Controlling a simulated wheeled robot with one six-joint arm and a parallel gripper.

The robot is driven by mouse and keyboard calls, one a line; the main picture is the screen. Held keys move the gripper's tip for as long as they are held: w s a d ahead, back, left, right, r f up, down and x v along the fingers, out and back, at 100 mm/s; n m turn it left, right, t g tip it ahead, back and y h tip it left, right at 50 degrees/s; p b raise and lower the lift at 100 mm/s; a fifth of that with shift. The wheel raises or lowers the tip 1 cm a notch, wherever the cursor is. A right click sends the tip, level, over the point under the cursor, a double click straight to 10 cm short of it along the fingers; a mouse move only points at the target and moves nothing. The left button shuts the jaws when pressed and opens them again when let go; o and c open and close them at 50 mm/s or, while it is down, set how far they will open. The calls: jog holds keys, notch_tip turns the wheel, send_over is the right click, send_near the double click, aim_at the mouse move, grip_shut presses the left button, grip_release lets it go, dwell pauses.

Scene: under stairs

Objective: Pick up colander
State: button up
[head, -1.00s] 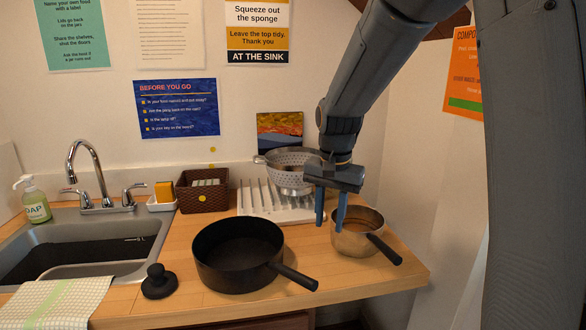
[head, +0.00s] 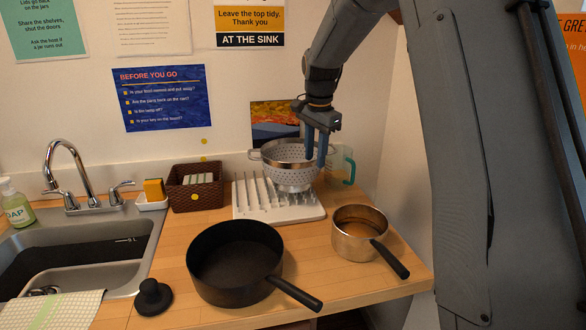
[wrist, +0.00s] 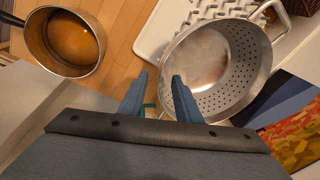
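The colander (head: 289,162) is a grey metal bowl with holes and loop handles. It stands on the white dish rack at the back of the counter. In the wrist view the colander (wrist: 240,75) shows its open top, with its near rim by my fingertips. My gripper (head: 315,160) is at the right side of the colander, pointing down. In the wrist view my gripper (wrist: 160,78) has its two blue fingers apart with nothing held between them. I cannot tell whether a finger touches the rim.
A white dish rack (head: 245,207) lies under the colander. A glass jug (head: 345,165) stands just right of it. A saucepan (head: 345,243) and a black pan (head: 215,285) stand in front. A wicker basket (head: 205,195) is left, and a picture (head: 272,112) leans behind.

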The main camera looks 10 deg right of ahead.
aim_at(313, 165)
jog(key=shift+w+a+f+p, duration=0.1)
jog(key=shift+f+p, duration=0.15)
jog(key=shift+f, duration=0.4)
jog(key=shift+w+d+f+p, duration=0.15)
jog(key=shift+f+p, duration=0.1)
jog(key=shift+f, duration=0.4)
jog(key=shift+w+a+f+p, duration=0.15)
jog(key=shift+f+p, duration=0.1)
jog(key=shift+f, duration=0.4)
jog(key=shift+c, duration=0.3)
grip_shut()
jog(key=shift+r, duration=0.1)
